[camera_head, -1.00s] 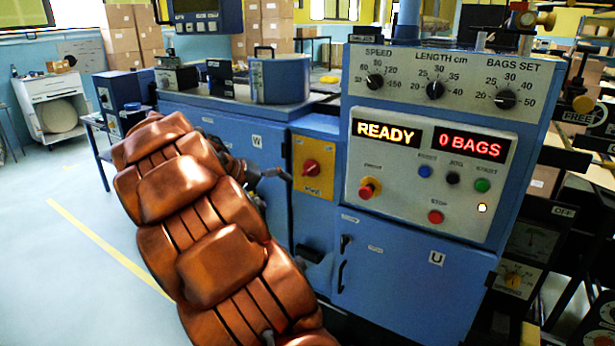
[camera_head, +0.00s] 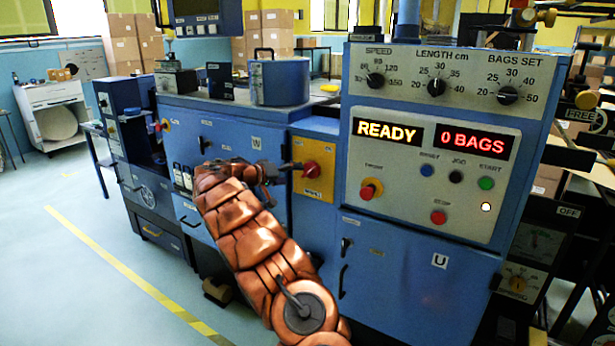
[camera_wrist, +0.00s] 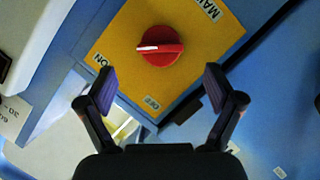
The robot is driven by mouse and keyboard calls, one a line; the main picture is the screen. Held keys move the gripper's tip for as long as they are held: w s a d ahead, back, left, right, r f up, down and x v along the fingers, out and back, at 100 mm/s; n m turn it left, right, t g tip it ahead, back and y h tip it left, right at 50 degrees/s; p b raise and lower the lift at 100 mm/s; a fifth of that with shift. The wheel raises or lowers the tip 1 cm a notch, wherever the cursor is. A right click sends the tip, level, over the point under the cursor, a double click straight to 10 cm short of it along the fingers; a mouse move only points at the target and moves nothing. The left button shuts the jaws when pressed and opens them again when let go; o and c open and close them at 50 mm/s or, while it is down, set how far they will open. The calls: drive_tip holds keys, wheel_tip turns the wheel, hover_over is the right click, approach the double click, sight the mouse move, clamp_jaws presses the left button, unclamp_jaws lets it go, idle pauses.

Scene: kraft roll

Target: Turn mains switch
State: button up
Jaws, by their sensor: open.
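The mains switch (camera_head: 311,169) is a red rotary knob on a yellow plate (camera_head: 318,186) on the blue machine front. In the wrist view the red knob (camera_wrist: 160,46) shows a white pointer bar, which points left in the picture, roughly toward the corner between the label "ON" and the upper left plate edge. My gripper (camera_head: 287,170) is just left of the knob in the head view. In the wrist view my gripper (camera_wrist: 167,92) is open, with its fingers apart and the knob beyond the gap between the tips. Nothing is between the fingers.
The control panel (camera_head: 430,180) right of the switch shows "READY" and "0 BAGS" and carries several buttons, including a red-and-yellow knob (camera_head: 370,190). A blue pot-like container (camera_head: 280,82) stands on the machine top. Open floor (camera_head: 60,260) lies to the left.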

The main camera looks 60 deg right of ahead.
sight(307, 174)
drive_tip(key=shift+p+x, duration=1.25)
drive_tip(key=shift+x, duration=2.65)
drive_tip(key=c, duration=1.1)
drive_tip(key=shift+f, duration=0.1)
drive_tip(key=shift+c, duration=0.2)
